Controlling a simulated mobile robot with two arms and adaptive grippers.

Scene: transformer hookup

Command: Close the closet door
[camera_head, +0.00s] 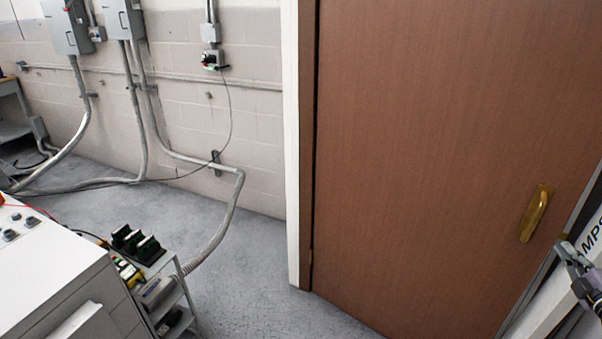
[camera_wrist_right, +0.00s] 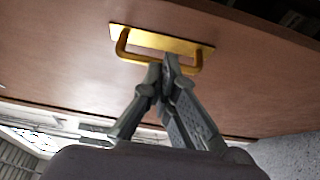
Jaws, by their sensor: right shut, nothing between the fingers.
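The closet door (camera_head: 420,150) is a large brown wooden panel with its hinge side on the left, at a white frame. Its brass handle (camera_head: 535,213) is near the right edge. Whether the door stands ajar or flush at that edge is hard to tell. My right gripper (camera_head: 568,250) is at the right border, below and right of the handle. In the right wrist view the shut, empty fingertips (camera_wrist_right: 163,68) overlap the lower bar of the handle (camera_wrist_right: 155,45); contact cannot be made out. My left gripper is not in view.
A white cabinet (camera_head: 60,265) and a small cart (camera_head: 165,300) with electrical parts stand at lower left. Conduits (camera_head: 225,210) run along the block wall and down to the floor. Grey floor (camera_head: 245,280) is clear between cart and door. A lettered white panel (camera_head: 592,235) is at right.

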